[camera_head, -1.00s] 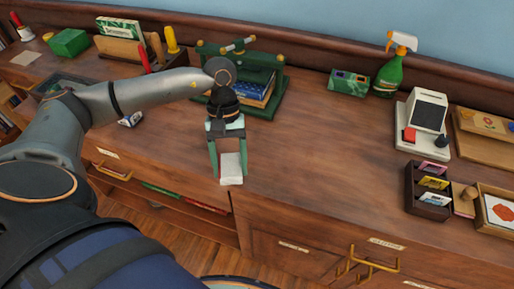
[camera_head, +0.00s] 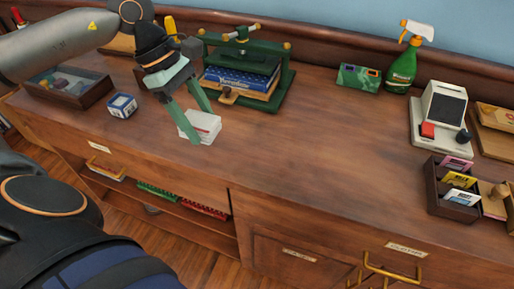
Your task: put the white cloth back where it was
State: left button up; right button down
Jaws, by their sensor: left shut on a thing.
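The white cloth (camera_head: 207,124) is a small folded white stack with thin layers at its edge. It is between the green fingers of my left gripper (camera_head: 200,127), which is shut on it. The gripper is tilted, over the wooden counter in front of the green press. I cannot tell whether the cloth touches the counter or is just above it. One finger hides part of the cloth. My right gripper is not in view.
The green press (camera_head: 274,98) with blue books (camera_head: 241,77) stands just behind the gripper. A small blue-and-white box (camera_head: 122,106) and a dark tray (camera_head: 92,97) are to the left. The counter's middle (camera_head: 310,140) is clear. A spray bottle (camera_head: 403,68) stands at the back right.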

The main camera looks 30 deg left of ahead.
pick_arm(q)
jog(key=w+d+f+p, duration=0.2)
jog(key=w+d+f, duration=0.1)
jog(key=w+d, duration=0.15)
send_near(263, 160)
jog(key=shift+s+d+f+b, duration=0.15)
jog(key=shift+d+f+b, duration=0.15)
jog(key=shift+d+f, duration=0.65)
jog(key=shift+d, duration=0.05)
jog(key=shift+w+d+f, duration=0.1)
jog(key=shift+w+f, duration=0.1)
jog(key=shift+f, duration=0.7)
jog(key=shift+w+d+f, duration=0.1)
jog(key=shift+w+f, duration=0.1)
jog(key=shift+f, duration=0.7)
jog(key=shift+f+b, duration=0.15)
jog(key=shift+b, duration=0.15)
jog(key=o, duration=1.3)
